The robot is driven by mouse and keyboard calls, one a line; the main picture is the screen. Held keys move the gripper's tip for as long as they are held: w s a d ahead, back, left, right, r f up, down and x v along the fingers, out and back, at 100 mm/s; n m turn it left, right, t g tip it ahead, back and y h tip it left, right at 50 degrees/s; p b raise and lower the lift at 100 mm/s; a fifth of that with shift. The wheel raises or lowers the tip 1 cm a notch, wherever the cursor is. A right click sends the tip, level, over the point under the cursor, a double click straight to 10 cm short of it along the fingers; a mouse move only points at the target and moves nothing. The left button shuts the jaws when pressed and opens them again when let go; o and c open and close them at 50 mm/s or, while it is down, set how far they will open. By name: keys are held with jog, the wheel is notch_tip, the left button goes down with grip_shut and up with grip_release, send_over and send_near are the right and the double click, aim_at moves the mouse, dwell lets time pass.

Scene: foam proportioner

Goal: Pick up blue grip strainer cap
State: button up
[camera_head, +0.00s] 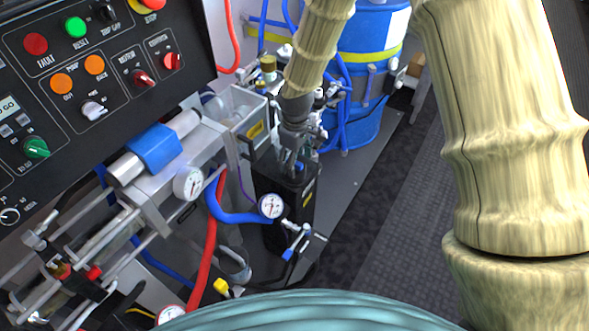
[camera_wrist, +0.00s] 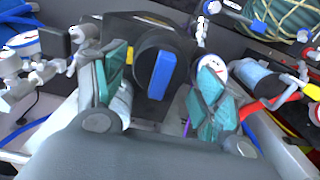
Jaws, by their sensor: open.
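The strainer cap is a round black cap (camera_wrist: 146,58) with a raised blue grip bar (camera_wrist: 161,76), in the upper middle of the wrist view. My gripper (camera_wrist: 163,82) is open, with one teal-padded finger to each side of the blue bar. Gaps show between the pads and the bar, and neither pad visibly touches it. In the head view, my gripper (camera_head: 292,164) points down over the top of a black box-shaped housing (camera_head: 285,205). There the arm and fingers mostly hide the cap.
A pressure gauge (camera_head: 271,206) with a blue hose stands close by the housing. A control panel (camera_head: 90,75) fills the upper left. Open floor (camera_head: 400,200) lies to the right.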

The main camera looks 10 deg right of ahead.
aim_at(301, 179)
jog(key=shift+s+f, duration=0.2)
jog(key=f, duration=0.3)
jog(key=shift+w+p, duration=0.25)
jog(key=shift+p, duration=0.15)
jog(key=shift+a+f, duration=0.1)
jog(key=shift+f, duration=0.75)
jog(key=c, duration=0.8)
